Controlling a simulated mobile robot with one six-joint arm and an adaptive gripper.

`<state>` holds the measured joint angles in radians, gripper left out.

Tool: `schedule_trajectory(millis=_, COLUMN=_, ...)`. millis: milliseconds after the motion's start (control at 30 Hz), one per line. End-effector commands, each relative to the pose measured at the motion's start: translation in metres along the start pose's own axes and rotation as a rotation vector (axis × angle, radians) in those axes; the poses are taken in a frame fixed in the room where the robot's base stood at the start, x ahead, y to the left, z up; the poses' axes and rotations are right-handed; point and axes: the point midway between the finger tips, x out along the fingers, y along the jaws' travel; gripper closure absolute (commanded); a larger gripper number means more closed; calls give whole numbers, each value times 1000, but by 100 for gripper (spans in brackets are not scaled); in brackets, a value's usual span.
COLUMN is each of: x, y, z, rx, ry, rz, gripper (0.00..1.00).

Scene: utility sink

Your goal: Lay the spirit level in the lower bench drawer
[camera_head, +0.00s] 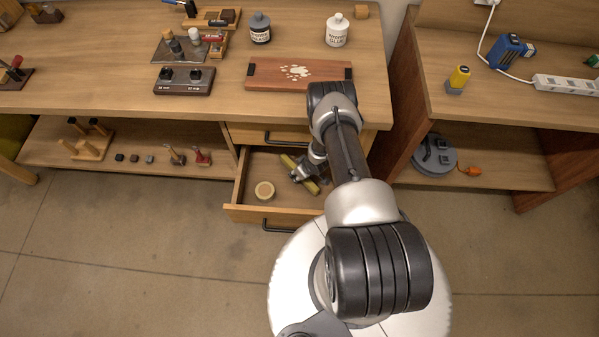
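The lower bench drawer (238,190) is pulled open below a shut upper drawer (250,132). The spirit level (311,185) is a yellow-green bar lying at a slant within the drawer's outline, towards its right side. My gripper (299,173) is over the middle of the level, with its fingers at the bar. The fingers are small and partly covered, so I cannot tell whether they are closed on it. I also cannot tell whether the level touches the drawer floor. My arm hides the drawer's right side.
The benchtop above holds a wooden board (270,75), bottles (260,28) and tools. A lower shelf (140,160) is at left. A second bench (500,105) stands at right. The floor at left is clear.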

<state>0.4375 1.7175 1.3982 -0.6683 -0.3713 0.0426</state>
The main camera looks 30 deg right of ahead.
Motion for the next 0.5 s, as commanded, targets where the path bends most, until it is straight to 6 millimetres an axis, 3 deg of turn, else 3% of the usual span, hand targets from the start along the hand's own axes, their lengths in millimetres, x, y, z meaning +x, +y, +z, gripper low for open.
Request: schedule_trajectory(millis=500, x=-104, y=1, z=-2, rx=1, ry=0, rz=0, gripper=60)
